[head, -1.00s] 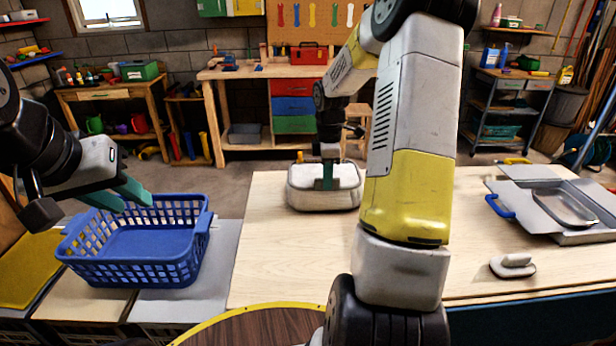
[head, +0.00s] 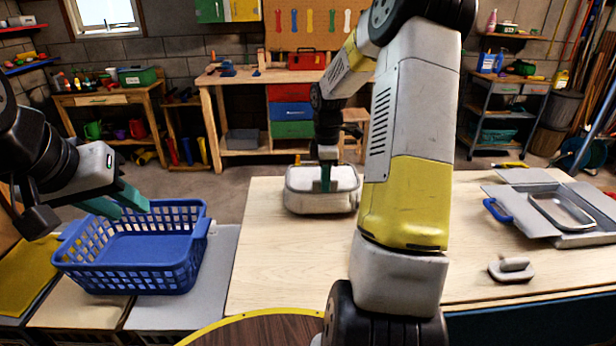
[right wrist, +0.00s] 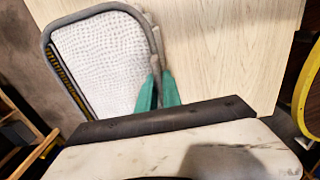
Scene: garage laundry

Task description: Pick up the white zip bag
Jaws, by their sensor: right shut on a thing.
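The white zip bag (head: 305,202) is a boxy pale case at the back left of the wooden table in the head view. My right gripper (head: 326,180) reaches down to it from above and is shut on it. In the right wrist view, its green fingers (right wrist: 157,92) meet at the edge of the bag (right wrist: 100,62), whose textured white face and grey rim show. I cannot tell whether the bag touches the table. My left gripper (head: 122,202) is open and empty, over the back left of the blue basket.
The blue basket (head: 185,278) stands left of the table (head: 280,270) and looks empty. A grey case with a tray (head: 560,212) and a small grey handled object (head: 511,269) lie at the table's right. The table's middle left is clear.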

